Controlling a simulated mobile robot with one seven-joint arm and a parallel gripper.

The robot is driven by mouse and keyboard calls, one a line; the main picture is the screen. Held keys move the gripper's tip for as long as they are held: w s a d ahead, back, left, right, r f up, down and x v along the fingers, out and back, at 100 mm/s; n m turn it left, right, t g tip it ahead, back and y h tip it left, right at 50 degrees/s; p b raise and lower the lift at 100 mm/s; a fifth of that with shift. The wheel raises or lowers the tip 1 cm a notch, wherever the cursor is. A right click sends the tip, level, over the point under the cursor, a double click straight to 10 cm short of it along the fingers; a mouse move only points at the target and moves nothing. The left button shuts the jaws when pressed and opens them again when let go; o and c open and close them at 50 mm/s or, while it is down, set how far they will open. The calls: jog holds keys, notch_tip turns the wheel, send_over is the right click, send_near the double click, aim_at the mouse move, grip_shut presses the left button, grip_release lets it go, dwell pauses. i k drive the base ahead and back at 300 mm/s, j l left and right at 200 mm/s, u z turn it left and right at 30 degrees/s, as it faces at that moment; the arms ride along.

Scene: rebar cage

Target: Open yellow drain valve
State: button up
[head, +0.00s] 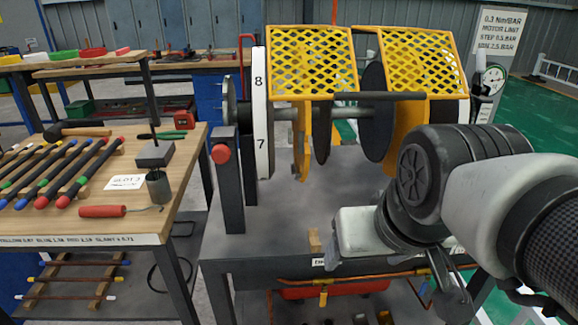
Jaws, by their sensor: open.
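The grey bench (320,205) carries a machine with yellow mesh guards (310,62) and a numbered white wheel (262,115). A red cylinder (318,291) lies behind the pipe. A wooden table (180,165) with tools stands left. A narrow floor gap separates them.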

aim_at(323, 295)
jog(key=i+l+u, duration=0.1)
jog(key=l+u, duration=0.15)
jog(key=i+l+u, duration=0.1)
jog(key=l+u, duration=0.15)
jog(key=k+l+z, duration=0.1)
jog(key=z, duration=0.15)
jog(key=k+l+z, duration=0.25)
jog(key=i+l, duration=0.1)
jog(key=l, duration=0.25)
jog(key=i+l+u, duration=0.15)
jog(key=l, duration=0.15)
jog(key=k, duration=0.05)
